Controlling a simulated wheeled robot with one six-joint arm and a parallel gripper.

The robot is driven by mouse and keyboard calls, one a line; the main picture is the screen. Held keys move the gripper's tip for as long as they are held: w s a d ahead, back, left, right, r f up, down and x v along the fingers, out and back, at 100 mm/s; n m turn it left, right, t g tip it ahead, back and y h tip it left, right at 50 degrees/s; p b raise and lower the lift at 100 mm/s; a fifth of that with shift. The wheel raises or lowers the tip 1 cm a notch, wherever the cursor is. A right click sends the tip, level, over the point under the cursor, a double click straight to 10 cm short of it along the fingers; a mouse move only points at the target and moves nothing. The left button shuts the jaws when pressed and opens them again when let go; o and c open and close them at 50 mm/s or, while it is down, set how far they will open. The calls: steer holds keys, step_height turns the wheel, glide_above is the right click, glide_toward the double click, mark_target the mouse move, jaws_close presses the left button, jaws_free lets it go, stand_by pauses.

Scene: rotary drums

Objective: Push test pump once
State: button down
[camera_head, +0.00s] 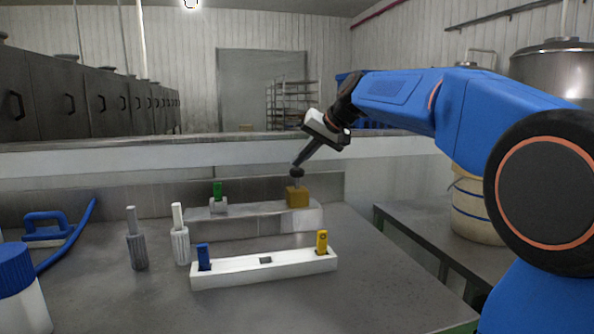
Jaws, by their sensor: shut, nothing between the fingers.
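A brown-yellow block (298,197) stands at the right end of a raised grey ledge on the bench. A dark round knob (296,172) sits on top of it; this looks like the test pump, though no label is readable. My gripper (299,162) comes down at a slant from the upper right. Its fingers are shut and empty, with the tips just above or touching the knob; I cannot tell which.
In front lies a white rack (265,272) with a blue tag (203,257) and a yellow tag (321,242).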

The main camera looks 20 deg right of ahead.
mark_target(301, 170)
steer(key=shift+f, duration=1.3)
stand_by(1.4)
steer(key=shift+r, duration=1.85)
steer(key=shift+r, duration=2.5)
steer(key=shift+d, duration=0.1)
